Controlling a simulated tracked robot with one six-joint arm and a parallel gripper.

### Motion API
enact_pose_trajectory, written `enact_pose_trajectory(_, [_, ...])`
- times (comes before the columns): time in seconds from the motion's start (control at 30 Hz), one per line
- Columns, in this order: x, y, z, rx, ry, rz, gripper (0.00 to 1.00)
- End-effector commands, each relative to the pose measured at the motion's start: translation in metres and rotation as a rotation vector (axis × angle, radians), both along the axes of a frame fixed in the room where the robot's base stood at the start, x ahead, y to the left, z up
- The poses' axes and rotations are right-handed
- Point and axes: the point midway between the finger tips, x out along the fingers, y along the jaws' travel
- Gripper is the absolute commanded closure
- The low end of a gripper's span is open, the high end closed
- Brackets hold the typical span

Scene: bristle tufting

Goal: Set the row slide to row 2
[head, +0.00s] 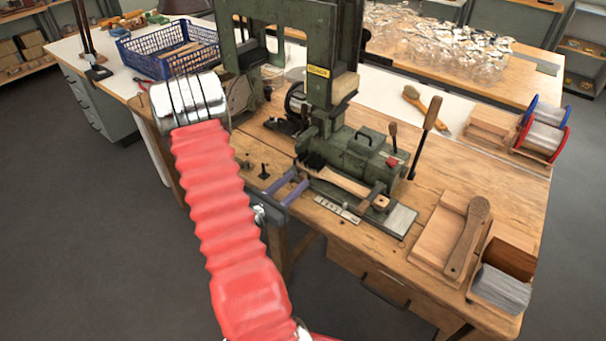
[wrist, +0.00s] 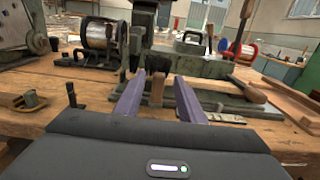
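The green tufting machine (head: 350,150) stands on the wooden bench, with a low slide base (head: 358,205) along its front. A pale strip with row marks (head: 337,208) lies at its front edge; the strip also shows in the wrist view (wrist: 225,117). I cannot read which row is set. My gripper (head: 298,180) has two purple fingers, spread apart, at the left end of the base. In the wrist view my gripper (wrist: 159,77) has a small upright wooden piece (wrist: 157,92) in line between its fingers. I cannot tell whether they touch it.
A wooden lever (head: 432,115) rises right of the machine. A wooden tray (head: 432,240) holds a brush block, with grey bristles (head: 500,288) beside it. A small black peg (wrist: 72,95) stands left of the fingers.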

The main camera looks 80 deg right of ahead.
Motion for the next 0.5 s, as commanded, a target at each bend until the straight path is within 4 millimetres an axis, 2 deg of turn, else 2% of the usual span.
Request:
enact_pose_trajectory(0.3, [-0.016, -0.035, 0.0, -0.001, -0.001, -0.002, 0.64])
enact_pose_trajectory(0.5, [-0.019, -0.044, 0.0, 0.0, 0.001, 0.0, 0.64])
